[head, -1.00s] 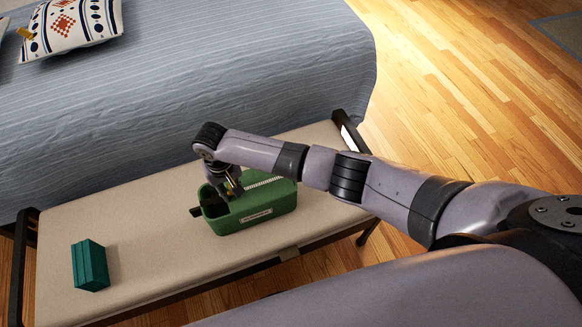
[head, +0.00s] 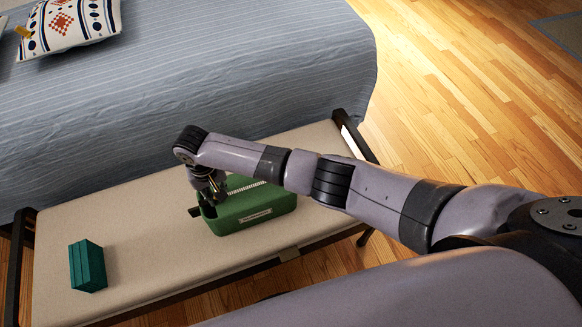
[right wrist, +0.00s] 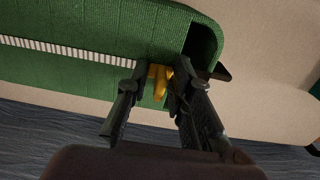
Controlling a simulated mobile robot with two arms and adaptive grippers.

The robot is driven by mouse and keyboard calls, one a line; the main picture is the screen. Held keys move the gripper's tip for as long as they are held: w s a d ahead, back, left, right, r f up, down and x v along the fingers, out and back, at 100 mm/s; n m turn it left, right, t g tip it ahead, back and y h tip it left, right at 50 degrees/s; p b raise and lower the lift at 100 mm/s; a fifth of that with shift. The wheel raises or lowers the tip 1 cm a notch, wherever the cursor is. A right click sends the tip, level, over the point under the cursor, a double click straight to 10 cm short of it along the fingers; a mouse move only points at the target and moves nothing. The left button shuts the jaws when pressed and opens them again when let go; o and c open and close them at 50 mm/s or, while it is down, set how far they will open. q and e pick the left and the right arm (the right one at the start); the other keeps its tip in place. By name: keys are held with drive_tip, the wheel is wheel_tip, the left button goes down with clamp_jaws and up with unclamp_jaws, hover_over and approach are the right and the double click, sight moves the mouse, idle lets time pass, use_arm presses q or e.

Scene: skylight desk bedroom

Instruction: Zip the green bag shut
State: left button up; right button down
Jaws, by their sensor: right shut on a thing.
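The green bag (head: 252,208) stands on the beige bench, with a pale label on its front and a pale zip line along its top. In the right wrist view the green bag (right wrist: 110,25) fills the upper left, with closed zip teeth running left. A dark opening (right wrist: 202,48) shows at one end of the top. My right gripper (head: 210,194) is at the bag's left end. In the right wrist view my right gripper (right wrist: 155,90) is shut on the yellow zip pull (right wrist: 158,82), beside the opening. My left gripper is not in view.
A teal box (head: 88,266) lies on the left part of the bench (head: 150,220). The bed (head: 190,90) with a patterned pillow (head: 70,25) stands behind the bench. Bench top between box and bag is clear.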

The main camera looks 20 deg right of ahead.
sight(200, 204)
drive_tip(key=shift+s+a+f+b, duration=0.25)
drive_tip(key=shift+a+f+b, duration=0.1)
drive_tip(key=shift+a, duration=0.4)
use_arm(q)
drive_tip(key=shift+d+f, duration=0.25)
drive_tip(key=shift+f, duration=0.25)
use_arm(e)
drive_tip(key=shift+a, duration=0.4)
drive_tip(key=shift+a+b, duration=0.8)
drive_tip(key=shift+a, duration=0.65)
drive_tip(key=c, duration=1.8)
unclamp_jaws()
drive_tip(key=shift+o, duration=1.3)
drive_tip(key=shift+r, duration=0.1)
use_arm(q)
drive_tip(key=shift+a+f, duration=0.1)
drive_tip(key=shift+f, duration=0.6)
use_arm(e)
drive_tip(key=shift+w, duration=0.1)
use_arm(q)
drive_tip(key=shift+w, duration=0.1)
use_arm(e)
drive_tip(key=shift+r, duration=0.1)
